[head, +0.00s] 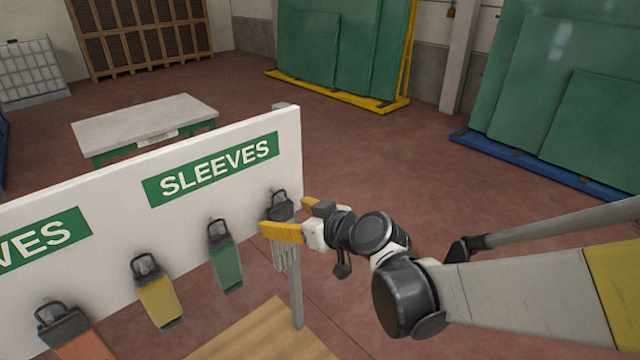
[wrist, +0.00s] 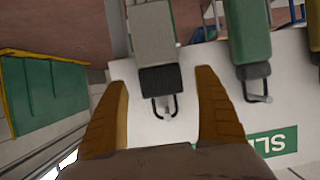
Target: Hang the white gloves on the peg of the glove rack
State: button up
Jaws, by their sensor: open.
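The white gloves (head: 286,257) look pale grey and hang fingers down at the right end of the white board, below a dark cuff with a wire loop. In the wrist view the gloves (wrist: 152,38) show upside down, and their loop lies around a small peg (wrist: 166,112). The glove rack (head: 220,180) is the board with a green "SLEEVES" label. My gripper (head: 286,214) is open, its yellow fingers pointing at the board. In the wrist view its fingers (wrist: 162,78) stand on either side of the dark cuff, with gaps. The near finger hides part of the gloves in the head view.
A green piece (head: 226,263), a yellow piece (head: 159,299) and an orange piece (head: 75,335) hang left of the gloves. A wooden surface (head: 262,335) lies below. A grey table (head: 145,122) stands behind the board. Floor right of the board is clear up to the glass racks.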

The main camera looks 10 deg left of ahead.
jog(key=shift+x, duration=1.4)
jog(key=shift+s, duration=0.1)
jog(key=c, duration=1.3)
jog(key=shift+o, duration=0.2)
jog(key=shift+r, duration=0.1)
jog(key=shift+r+p, duration=0.35)
jog(key=shift+r, duration=0.1)
jog(key=shift+d, duration=0.1)
